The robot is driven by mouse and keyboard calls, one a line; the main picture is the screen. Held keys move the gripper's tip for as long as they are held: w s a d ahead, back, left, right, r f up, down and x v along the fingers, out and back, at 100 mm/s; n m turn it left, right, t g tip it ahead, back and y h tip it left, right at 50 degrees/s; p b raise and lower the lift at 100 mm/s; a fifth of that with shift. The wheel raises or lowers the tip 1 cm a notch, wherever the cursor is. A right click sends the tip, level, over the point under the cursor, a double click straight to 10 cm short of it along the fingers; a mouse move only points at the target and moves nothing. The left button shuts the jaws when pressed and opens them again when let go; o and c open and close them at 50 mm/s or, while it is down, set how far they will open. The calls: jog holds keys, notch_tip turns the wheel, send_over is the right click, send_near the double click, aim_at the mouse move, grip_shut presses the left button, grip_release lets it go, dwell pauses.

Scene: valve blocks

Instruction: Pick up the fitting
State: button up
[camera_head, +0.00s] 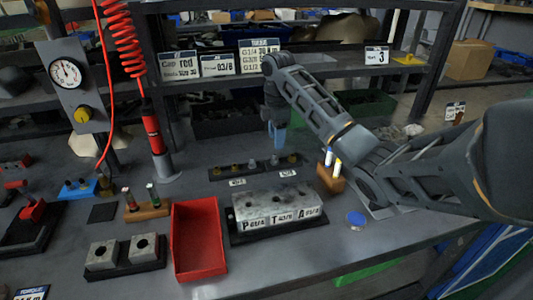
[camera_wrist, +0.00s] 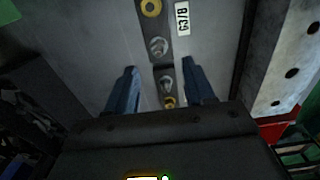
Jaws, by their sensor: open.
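Several small fittings stand in a row on a dark strip (camera_head: 262,169) on the bench. Grey metal fittings and yellow brass ring-like ones show in the wrist view. My gripper (camera_head: 277,140) is above the right part of the strip, pointing down. In the wrist view my gripper (camera_wrist: 162,76) is open, with one blue finger on each side of the strip. A grey fitting (camera_wrist: 166,85) lies between the fingers in the picture, with a brass fitting (camera_wrist: 169,102) just below it. Another grey fitting (camera_wrist: 157,46) is beyond the fingertips. I see no contact.
A metal valve block (camera_head: 278,206) stands just in front of the strip. A red tray (camera_head: 198,238) is to its left. A wooden holder (camera_head: 330,178) with upright white-and-yellow items is right of the strip, near my arm. A red tool (camera_head: 152,130) hangs at the left.

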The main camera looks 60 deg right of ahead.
aim_at(275, 154)
jog(key=shift+w+f+p, duration=0.2)
jog(key=shift+f+p, duration=0.25)
jog(key=shift+f, duration=3.4)
grip_shut()
jog(key=shift+r, duration=0.1)
jog(key=shift+r, duration=0.4)
jog(key=r, duration=0.3)
jog(key=shift+s+d+r+b, duration=0.15)
jog(key=shift+s+r+b, duration=0.15)
jog(key=shift+s, duration=0.05)
jog(key=s+d+r+p, duration=0.1)
jog(key=s+r+p, duration=0.1)
jog(key=s, duration=0.3)
jog(key=s+d+r+p, duration=0.1)
jog(key=s+r, duration=0.3)
jog(key=s, duration=0.1)
jog(key=shift+s+r+p, duration=0.25)
jog(key=shift+s+p, duration=0.15)
